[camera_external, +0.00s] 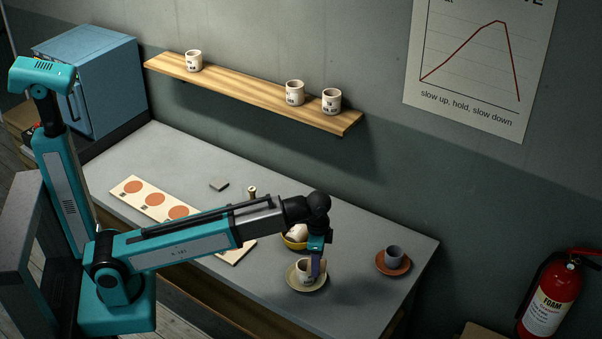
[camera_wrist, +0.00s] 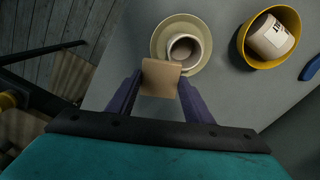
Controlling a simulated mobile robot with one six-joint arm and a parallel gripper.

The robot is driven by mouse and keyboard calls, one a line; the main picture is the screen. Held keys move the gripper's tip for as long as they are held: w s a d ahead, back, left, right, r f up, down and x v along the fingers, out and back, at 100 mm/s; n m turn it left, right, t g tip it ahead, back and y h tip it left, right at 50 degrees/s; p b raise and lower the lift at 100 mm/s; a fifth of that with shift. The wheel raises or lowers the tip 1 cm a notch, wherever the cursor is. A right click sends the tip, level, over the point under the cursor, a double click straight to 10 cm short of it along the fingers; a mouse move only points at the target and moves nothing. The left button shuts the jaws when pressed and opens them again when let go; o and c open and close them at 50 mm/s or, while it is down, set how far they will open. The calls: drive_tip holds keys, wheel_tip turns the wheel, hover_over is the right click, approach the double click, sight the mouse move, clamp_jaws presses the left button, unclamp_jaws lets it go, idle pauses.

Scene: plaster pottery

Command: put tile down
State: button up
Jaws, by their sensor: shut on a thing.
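My gripper (camera_wrist: 160,88) is shut on a small tan square tile (camera_wrist: 161,80), which sits between the two purple fingertips. In the external view my gripper (camera_external: 317,265) hangs just at a white cup (camera_external: 304,274) on a pale yellow saucer (camera_external: 293,284). In the wrist view the tile covers part of the near side of that cup (camera_wrist: 186,48) and of the saucer (camera_wrist: 160,41). I cannot tell whether the tile touches the cup.
A yellow bowl (camera_wrist: 243,44) with a white cup (camera_wrist: 271,37) in it stands close by. A board with orange circles (camera_external: 145,196) lies at left. Three cups stand on the wall shelf (camera_external: 250,88).

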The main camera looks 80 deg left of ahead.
drive_tip(key=n, duration=0.5)
drive_tip(key=shift+n, duration=0.3)
drive_tip(key=n, duration=0.4)
idle(0.7)
